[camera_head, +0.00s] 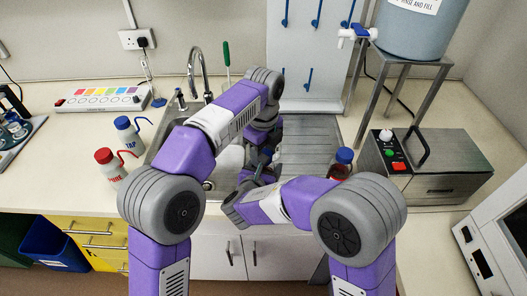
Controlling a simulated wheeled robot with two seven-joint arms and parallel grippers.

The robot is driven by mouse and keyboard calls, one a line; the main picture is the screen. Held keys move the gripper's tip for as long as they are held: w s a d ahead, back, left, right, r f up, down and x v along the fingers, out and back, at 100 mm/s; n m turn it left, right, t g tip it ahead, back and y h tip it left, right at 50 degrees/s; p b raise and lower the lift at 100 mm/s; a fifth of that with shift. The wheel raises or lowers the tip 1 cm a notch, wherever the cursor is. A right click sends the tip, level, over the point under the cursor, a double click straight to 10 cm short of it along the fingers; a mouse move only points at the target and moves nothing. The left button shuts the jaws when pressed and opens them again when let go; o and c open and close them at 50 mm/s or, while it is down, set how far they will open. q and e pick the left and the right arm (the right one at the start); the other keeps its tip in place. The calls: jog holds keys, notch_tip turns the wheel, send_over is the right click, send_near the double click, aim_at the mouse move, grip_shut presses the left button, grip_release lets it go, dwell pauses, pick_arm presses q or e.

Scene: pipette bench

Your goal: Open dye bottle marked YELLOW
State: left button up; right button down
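I cannot make out a bottle marked YELLOW in the head view. A bottle with a blue cap and dark red contents (342,164) stands on the counter right of the sink, partly behind my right arm; no label is readable. My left gripper (264,156) reaches over the sink area, largely hidden by its own arm. My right gripper (250,178) is close beside it, pointing left. A small dark blue patch shows between the two grippers, too small to identify. Whether either gripper is open or holding something is unclear.
A red-capped wash bottle (112,166) and a blue-capped one marked TAP (131,134) stand left of the sink faucet (199,75). A grey metal box with buttons (430,165) and a stand with a large blue-grey tank (418,25) are at right.

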pick_arm(q)
jog(key=o, duration=1.2)
jog(key=shift+r, duration=0.1)
notch_tip(320, 180, up, 4)
jog(key=shift+r, duration=0.1)
jog(key=shift+c, duration=0.4)
notch_tip(320, 180, up, 2)
jog(key=m, duration=0.3)
jog(key=shift+r, duration=0.1)
jog(key=shift+c, duration=0.2)
jog(key=shift+r+m, duration=0.6)
jog(key=shift+m, duration=0.5)
jog(key=shift+f, duration=3.95)
jog(key=shift+c, duration=0.3)
